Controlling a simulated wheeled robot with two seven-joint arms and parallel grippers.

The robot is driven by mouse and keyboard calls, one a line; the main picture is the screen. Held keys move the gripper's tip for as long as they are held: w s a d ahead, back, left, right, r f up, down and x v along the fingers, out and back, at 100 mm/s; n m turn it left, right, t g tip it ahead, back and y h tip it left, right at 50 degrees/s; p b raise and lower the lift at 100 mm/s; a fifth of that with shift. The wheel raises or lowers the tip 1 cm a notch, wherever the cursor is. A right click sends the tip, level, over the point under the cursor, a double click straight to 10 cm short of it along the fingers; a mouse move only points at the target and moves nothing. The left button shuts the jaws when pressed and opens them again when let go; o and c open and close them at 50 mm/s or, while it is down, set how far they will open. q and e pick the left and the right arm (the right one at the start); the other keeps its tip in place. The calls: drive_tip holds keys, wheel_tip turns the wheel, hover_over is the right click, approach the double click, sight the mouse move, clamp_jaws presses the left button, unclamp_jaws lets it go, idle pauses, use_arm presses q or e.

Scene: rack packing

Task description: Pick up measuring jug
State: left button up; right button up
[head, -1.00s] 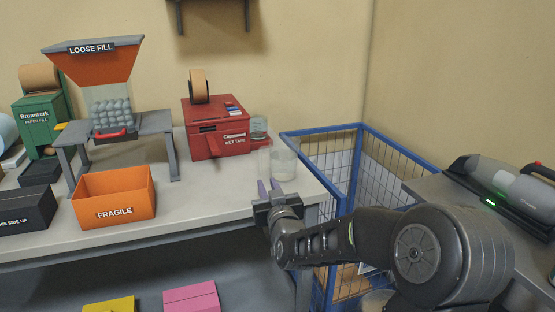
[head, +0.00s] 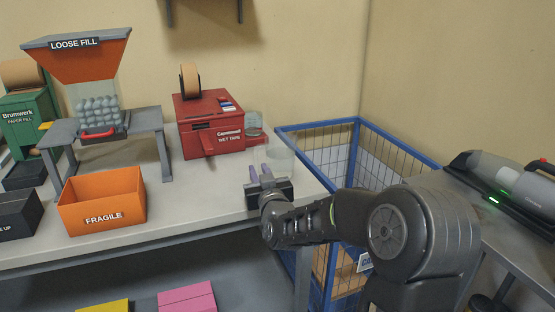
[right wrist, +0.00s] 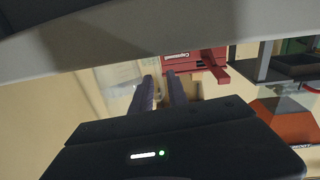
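The measuring jug (head: 281,158) is a clear, see-through vessel standing at the right end of the grey table, just right of the red tape machine. My right gripper (head: 260,172) is in front of it and slightly to its left. Its two purple-grey fingers are apart with nothing between them. In the right wrist view the fingers (right wrist: 159,80) point toward the table, and a pale see-through shape, seemingly the jug (right wrist: 120,76), is left of them. My left gripper is not in view.
A red wet tape machine (head: 211,128) stands left of the jug, with a small clear container (head: 254,123) at its side. An orange FRAGILE box (head: 102,202) is further left. A blue wire cage (head: 329,160) stands right of the table. Bare tabletop (head: 200,195) lies between box and gripper.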

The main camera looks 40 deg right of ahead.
sight(257, 165)
drive_tip(key=x, duration=0.5)
drive_tip(key=shift+d, duration=0.1)
drive_tip(key=shift+c, duration=0.4)
idle(0.3)
clamp_jaws()
idle(1.1)
